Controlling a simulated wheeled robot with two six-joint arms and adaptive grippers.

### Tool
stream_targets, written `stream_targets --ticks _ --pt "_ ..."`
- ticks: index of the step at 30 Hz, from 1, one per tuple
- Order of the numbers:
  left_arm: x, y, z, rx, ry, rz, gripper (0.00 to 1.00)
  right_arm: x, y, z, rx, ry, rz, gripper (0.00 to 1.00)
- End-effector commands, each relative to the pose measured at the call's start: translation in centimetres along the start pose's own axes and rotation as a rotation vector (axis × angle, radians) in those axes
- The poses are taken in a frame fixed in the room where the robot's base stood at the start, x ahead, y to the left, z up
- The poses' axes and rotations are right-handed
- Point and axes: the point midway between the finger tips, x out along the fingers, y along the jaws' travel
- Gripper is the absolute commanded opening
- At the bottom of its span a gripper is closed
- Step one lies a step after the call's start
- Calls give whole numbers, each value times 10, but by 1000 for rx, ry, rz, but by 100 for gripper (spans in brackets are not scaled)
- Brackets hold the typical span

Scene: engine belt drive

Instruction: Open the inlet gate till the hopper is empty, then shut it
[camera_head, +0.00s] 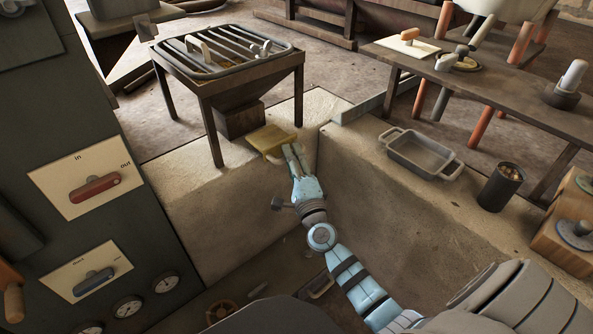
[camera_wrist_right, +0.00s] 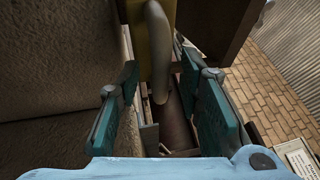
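The hopper (camera_head: 243,92) stands on dark legs at the upper middle of the head view, with a barred grate (camera_head: 222,50) on top. A little brownish stuff shows between the bars; how much is inside is hidden. The yellow gate plate (camera_head: 268,137) sticks out at the hopper's foot. My right gripper (camera_head: 292,150) is at its near edge. In the right wrist view, the yellow plate (camera_wrist_right: 140,25) is ahead and a grey curved handle (camera_wrist_right: 158,50) lies between the teal fingers of my right gripper (camera_wrist_right: 165,100), which are open with gaps beside it. My left gripper is not in view.
A panel with a red lever (camera_head: 94,187) and a blue lever (camera_head: 93,281) stands at left. On the right ledge are a grey tray (camera_head: 420,154) and a dark cup (camera_head: 500,187). A wooden table (camera_head: 470,80) stands behind. The pit is below my right arm.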

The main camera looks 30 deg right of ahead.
Motion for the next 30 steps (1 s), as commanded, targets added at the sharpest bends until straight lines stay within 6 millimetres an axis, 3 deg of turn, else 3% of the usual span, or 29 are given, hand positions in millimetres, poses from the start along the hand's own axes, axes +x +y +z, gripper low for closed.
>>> stream_targets --ticks 6,12,30 --pt "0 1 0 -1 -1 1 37 -59 1 0 1 0 4 33" --pt "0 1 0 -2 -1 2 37 -100 1 0 1 1 2 33" --pt "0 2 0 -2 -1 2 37 -107 0 0 -12 -1 2 33"
